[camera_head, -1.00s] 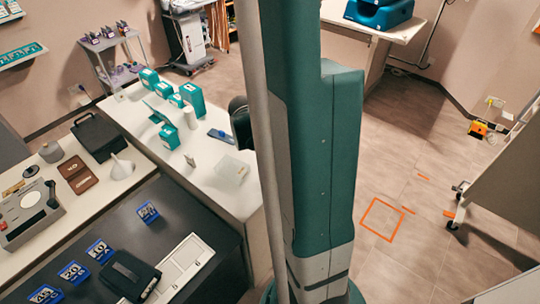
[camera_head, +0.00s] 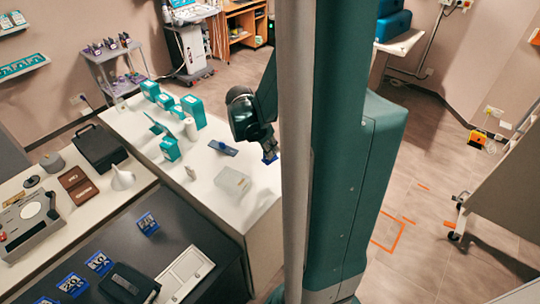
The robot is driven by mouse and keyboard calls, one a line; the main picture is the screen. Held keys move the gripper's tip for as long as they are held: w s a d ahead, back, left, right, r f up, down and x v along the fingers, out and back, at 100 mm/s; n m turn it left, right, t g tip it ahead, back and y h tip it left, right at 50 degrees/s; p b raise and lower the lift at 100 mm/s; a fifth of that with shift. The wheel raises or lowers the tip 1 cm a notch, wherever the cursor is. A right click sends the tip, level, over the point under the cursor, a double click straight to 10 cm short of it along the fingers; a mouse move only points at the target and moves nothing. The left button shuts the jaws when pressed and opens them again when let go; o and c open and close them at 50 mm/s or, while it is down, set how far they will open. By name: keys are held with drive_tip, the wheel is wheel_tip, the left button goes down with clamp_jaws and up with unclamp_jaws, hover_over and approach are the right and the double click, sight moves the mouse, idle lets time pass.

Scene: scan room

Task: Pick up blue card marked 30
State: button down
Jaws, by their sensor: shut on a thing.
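Two more blue cards, one that looks like 10 (camera_head: 98,262) and one like 20 (camera_head: 72,284), stand or lie near the front edge of the picture.
The white counter (camera_head: 225,182) holds teal boxes (camera_head: 190,112), a flat dark-blue item (camera_head: 222,148) and a clear box (camera_head: 232,181). A black case (camera_head: 130,283) and a pale tray (camera_head: 185,275) are on the dark table (camera_head: 120,245). Floor to the right is mostly open.

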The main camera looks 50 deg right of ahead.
drive_tip(key=shift+r, duration=1)
